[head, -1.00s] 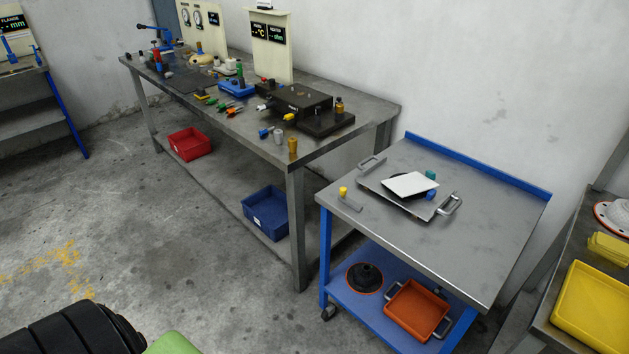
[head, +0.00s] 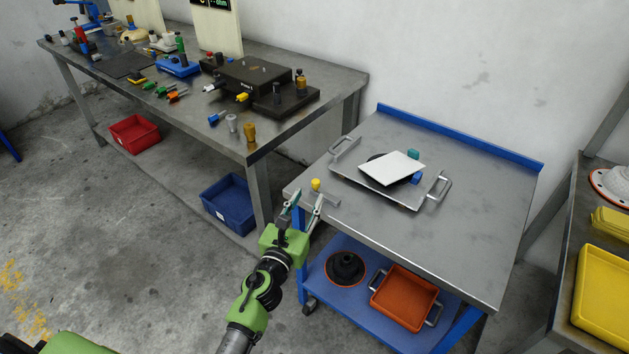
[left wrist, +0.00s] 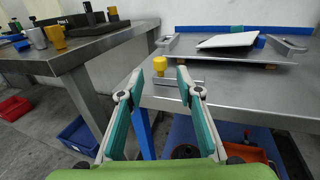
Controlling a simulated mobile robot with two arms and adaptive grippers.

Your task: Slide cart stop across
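The cart stop is a small yellow knob (head: 316,185) on a short grey bar at the front left corner of the grey cart top (head: 450,250). In the left wrist view the knob (left wrist: 160,68) shows beyond my fingers, with its flat bar running to the right. My left gripper (head: 304,202) is open and empty, just in front of that corner and apart from the knob. In the left wrist view its two teal-padded fingers (left wrist: 159,84) stand apart with the knob between them in the line of sight. My right gripper is out of view.
A metal tray (head: 345,150) with handles, bearing a white plate (head: 392,167), stands on the cart. An orange bin (head: 405,297) and a black round part (head: 345,268) lie on its lower shelf. The workbench (head: 280,127) with tools stands left. Yellow trays (head: 603,290) are at right.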

